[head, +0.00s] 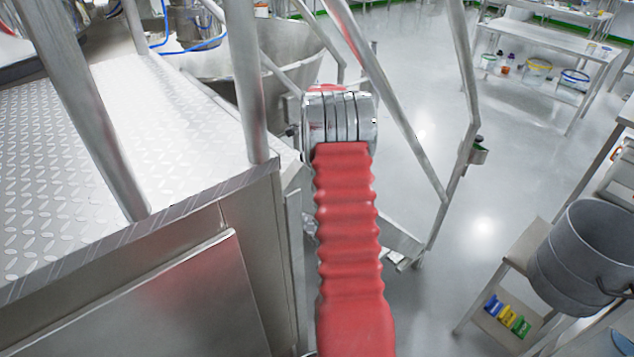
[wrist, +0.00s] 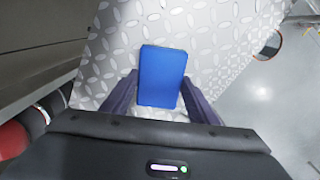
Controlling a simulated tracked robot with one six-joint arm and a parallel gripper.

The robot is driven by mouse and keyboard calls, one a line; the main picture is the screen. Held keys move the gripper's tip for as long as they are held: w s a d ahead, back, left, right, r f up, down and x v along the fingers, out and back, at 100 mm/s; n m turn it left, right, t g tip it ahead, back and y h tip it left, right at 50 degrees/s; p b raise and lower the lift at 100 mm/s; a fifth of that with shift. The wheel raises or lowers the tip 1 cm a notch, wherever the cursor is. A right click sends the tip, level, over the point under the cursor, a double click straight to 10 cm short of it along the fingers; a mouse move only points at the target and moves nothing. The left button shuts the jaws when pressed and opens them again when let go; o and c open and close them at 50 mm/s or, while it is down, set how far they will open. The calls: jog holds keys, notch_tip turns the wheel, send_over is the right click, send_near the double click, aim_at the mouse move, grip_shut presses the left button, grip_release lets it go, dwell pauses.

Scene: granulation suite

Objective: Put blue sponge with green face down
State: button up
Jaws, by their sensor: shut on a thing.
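A blue sponge (wrist: 162,72) is between the two dark fingers of my gripper (wrist: 161,82) in the wrist view. The gripper is shut on it, with a finger against each side. The sponge's plain blue face is toward the wrist camera, and a thin greenish edge shows at its far end. Pale diamond-plate metal lies behind it; I cannot tell whether the sponge touches it. In the head view neither my gripper nor the sponge shows; my red-sleeved arm fills the middle.
A raised diamond-plate platform (head: 95,150) with metal rails stands at left in the head view. A grey bucket (head: 590,258) is on a bench at right, with small coloured packs (head: 508,317) on its lower shelf. Open floor (head: 425,80) lies beyond.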

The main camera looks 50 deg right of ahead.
jog(key=o, duration=1.1)
notch_tip(320, 180, up, 12)
jog(key=shift+a+r, duration=0.1)
dwell(0.8)
